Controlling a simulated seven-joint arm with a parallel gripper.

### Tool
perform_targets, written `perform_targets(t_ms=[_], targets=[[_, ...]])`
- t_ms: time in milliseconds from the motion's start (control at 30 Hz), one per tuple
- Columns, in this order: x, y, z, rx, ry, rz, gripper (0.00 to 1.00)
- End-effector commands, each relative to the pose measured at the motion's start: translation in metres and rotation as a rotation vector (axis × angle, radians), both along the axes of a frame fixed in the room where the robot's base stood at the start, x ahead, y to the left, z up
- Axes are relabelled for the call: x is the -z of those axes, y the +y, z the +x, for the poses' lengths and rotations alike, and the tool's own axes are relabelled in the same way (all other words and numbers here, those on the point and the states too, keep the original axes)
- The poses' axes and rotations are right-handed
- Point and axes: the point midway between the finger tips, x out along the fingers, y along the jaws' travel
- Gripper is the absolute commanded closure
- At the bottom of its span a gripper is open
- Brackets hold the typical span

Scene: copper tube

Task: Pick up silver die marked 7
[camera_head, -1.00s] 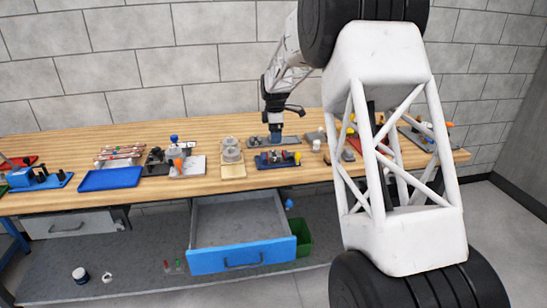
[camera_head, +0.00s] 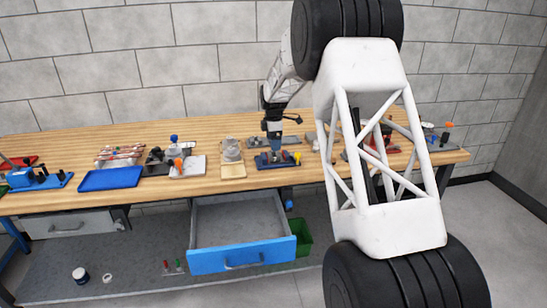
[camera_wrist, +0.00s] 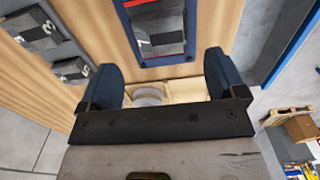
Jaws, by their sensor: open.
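My gripper (camera_wrist: 161,86) is open and empty, with its two blue fingers apart. In the head view my gripper (camera_head: 273,135) is above or just behind the blue fixture (camera_head: 277,161) on the bench. In the wrist view, dark grey blocks with white markings lie at the upper left, one large (camera_wrist: 42,30) and one smaller (camera_wrist: 74,70). Another dark block (camera_wrist: 160,30) sits in a blue-and-red frame (camera_wrist: 183,52) ahead of the fingers. I cannot clearly read a 7 on any block, so I cannot tell which is the silver die.
A pale wooden tray (camera_wrist: 180,88) with a round grey piece (camera_wrist: 149,95) shows between the fingers. In the head view a blue tray (camera_head: 110,179) lies on the left of the bench. An open drawer (camera_head: 240,252) juts out below. My arm covers the bench's right part.

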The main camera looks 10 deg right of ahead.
Motion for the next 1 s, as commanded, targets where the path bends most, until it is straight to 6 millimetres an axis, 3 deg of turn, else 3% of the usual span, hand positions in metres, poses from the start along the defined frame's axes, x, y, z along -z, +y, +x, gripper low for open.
perform_targets(t_ms=[467,1000], targets=[[0.006,0.000,0.000,0.000,0.000,0.000,0.11],[0.054,0.000,0.000,0.000,0.000,0.000,0.11]])
